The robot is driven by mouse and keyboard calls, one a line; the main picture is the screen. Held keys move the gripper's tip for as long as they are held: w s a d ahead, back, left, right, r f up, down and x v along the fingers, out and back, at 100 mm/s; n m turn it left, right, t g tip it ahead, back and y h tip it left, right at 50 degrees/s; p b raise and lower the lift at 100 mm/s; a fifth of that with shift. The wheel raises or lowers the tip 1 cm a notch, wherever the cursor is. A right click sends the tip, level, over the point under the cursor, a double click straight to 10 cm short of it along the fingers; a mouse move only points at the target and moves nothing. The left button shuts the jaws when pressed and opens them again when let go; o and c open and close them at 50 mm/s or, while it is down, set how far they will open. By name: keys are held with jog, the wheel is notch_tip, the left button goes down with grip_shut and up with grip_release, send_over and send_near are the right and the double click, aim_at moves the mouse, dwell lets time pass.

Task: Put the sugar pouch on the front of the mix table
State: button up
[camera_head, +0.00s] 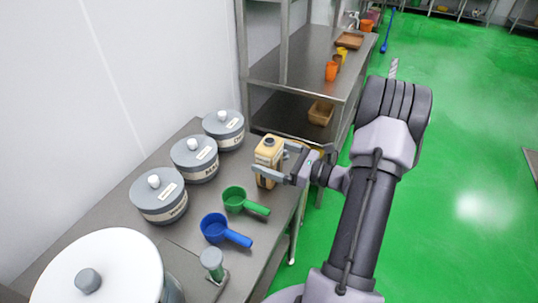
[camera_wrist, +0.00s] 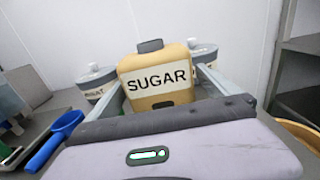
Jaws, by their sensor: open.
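The sugar pouch (camera_head: 267,152) is a tan, box-like pack with a dark cap, standing upright near the right edge of the steel table (camera_head: 185,237). In the wrist view the pouch (camera_wrist: 157,78) faces me with its SUGAR label. My gripper (camera_head: 272,161) is open, with one finger on each side of the pouch. In the wrist view the fingers (camera_wrist: 160,92) flank it left and right. I cannot tell whether they touch it. The pouch's base is partly hidden by the near finger.
Three lidded grey canisters (camera_head: 195,158) stand along the wall. A green scoop (camera_head: 236,198), a blue scoop (camera_head: 216,228) and a large white-lidded pot (camera_head: 105,268) are nearer. A steel shelf unit (camera_head: 300,60) with orange cups stands beyond. The green floor at right is open.

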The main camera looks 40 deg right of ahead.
jog(key=p+v, duration=0.3)
jog(key=v, duration=0.8)
jog(key=shift+s, duration=0.15)
jog(key=shift+d+f, duration=0.1)
